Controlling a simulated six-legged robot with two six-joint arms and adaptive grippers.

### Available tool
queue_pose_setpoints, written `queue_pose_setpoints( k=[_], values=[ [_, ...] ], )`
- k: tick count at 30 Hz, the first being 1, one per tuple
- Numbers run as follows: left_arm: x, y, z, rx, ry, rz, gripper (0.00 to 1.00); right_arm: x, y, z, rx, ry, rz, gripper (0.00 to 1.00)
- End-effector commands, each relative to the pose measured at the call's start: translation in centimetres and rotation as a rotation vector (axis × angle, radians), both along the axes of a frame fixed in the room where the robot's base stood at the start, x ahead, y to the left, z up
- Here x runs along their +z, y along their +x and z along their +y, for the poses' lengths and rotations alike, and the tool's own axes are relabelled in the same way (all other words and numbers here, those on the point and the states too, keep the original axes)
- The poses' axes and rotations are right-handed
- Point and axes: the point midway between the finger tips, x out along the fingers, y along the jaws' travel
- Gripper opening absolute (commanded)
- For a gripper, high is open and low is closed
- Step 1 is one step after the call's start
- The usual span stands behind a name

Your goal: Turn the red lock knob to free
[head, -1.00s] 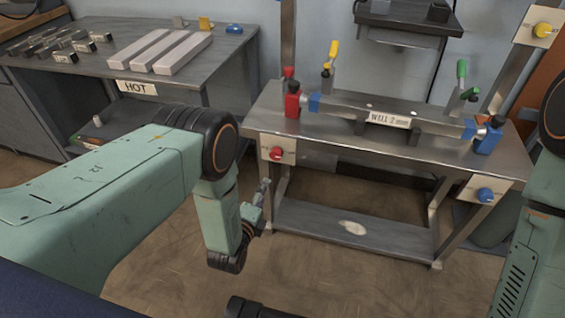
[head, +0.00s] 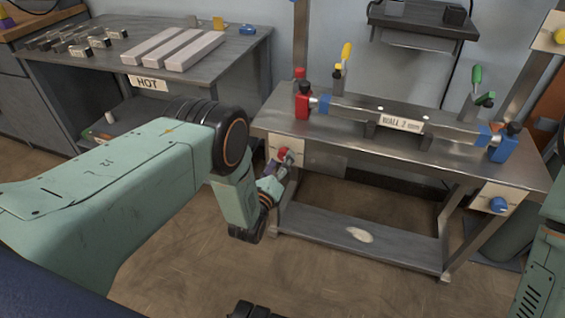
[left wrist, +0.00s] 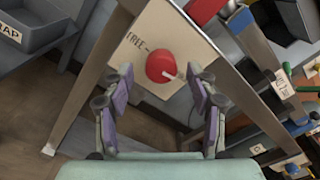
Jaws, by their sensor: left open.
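The red lock knob (head: 284,153) sits on a pale plate (head: 272,147) at the left front of the steel bench.
The steel bench (head: 340,137) carries a tube labelled WALL 2 mm between a red clamp (head: 304,103) and a blue one (head: 503,145). A blue knob (head: 498,204) is at its right front.

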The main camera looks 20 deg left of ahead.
Motion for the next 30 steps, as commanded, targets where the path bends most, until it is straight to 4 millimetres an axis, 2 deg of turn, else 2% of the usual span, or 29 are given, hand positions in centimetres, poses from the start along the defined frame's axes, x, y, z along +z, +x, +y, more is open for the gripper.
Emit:
queue_pose_setpoints(
  k=[6, 15, 30],
  values=[
    [-0.1, 1.8, -0.3, -0.001, -0.001, 0.001, 0.58, -0.9, 0.0, 0.0, 0.000, 0.000, 0.000, 0.40],
    [0.0, 2.0, -0.3, -0.001, -0.001, 0.002, 0.57, -0.8, 0.0, 0.0, 0.000, 0.000, 0.000, 0.40],
    [0.0, 1.9, -0.3, -0.001, -0.001, 0.002, 0.14, -0.8, 0.0, 0.0, 0.000, 0.000, 0.000, 0.40]
  ],
)
